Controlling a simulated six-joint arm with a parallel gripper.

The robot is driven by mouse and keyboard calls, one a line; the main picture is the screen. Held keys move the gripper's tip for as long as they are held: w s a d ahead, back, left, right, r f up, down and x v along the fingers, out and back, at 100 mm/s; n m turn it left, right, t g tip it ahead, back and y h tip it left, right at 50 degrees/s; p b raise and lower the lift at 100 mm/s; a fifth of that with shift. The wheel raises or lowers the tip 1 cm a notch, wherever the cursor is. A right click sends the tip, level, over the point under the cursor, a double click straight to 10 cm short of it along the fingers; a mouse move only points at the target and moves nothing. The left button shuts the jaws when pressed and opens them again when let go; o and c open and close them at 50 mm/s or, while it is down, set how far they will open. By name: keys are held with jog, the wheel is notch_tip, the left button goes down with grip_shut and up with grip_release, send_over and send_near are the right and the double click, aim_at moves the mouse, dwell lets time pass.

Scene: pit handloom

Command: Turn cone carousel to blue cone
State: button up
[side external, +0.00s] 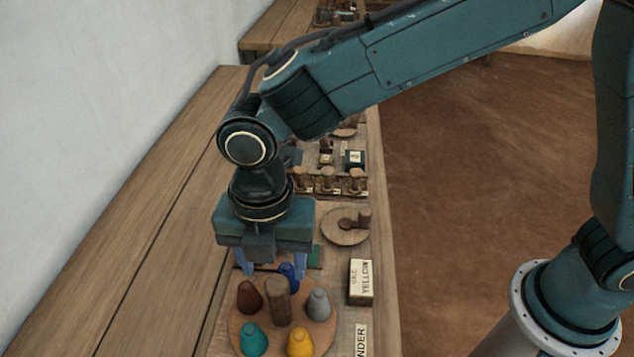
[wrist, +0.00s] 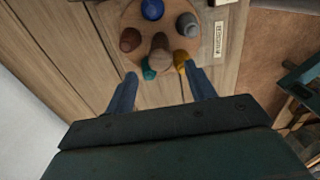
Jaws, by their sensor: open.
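The round wooden carousel (side external: 272,338) sits on the bench at the bottom of the side view, and its rim also shows in the wrist view (wrist: 132,18). A wooden post (side external: 277,302) stands at its middle. Around it are a blue cone (side external: 288,272), a grey cone (side external: 318,305), a yellow cone (side external: 300,342), a teal cone (side external: 254,340) and a dark red cone (side external: 249,298). The blue cone is at the far side, partly hidden in the side view; it is clear in the wrist view (wrist: 152,9). My gripper (side external: 272,272) is open and empty above the carousel's far part.
A box marked YELLOW (side external: 361,283) stands right of the carousel, with a white label (side external: 361,341) nearer the front. A round wooden dish with a peg (side external: 345,228) and a wooden rack (side external: 330,183) are farther back. The bench's left side is clear.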

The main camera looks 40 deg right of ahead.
notch_tip(320, 180, up, 9)
dwell(0.4)
jog(key=shift+r, duration=0.1)
jog(key=s+d+r+m+t, duration=0.1)
jog(key=d+r+m, duration=0.1)
jog(key=d+m, duration=0.35)
jog(key=d+r+m+t+y, duration=0.1)
jog(key=d+r+m, duration=0.15)
jog(key=d, duration=0.55)
jog(key=s+d+r+m+t, duration=0.1)
jog(key=d+r+m, duration=0.1)
jog(key=d+m, duration=0.4)
jog(key=s+d+f+m+t+h, duration=0.1)
jog(key=s+d+f+m+t, duration=0.1)
jog(key=s+d+m, duration=0.9)
jog(key=d+m, duration=0.2)
jog(key=shift+s+d+f+t, duration=0.2)
jog(key=shift+d+f+t, duration=0.1)
jog(key=shift+d+f, duration=0.1)
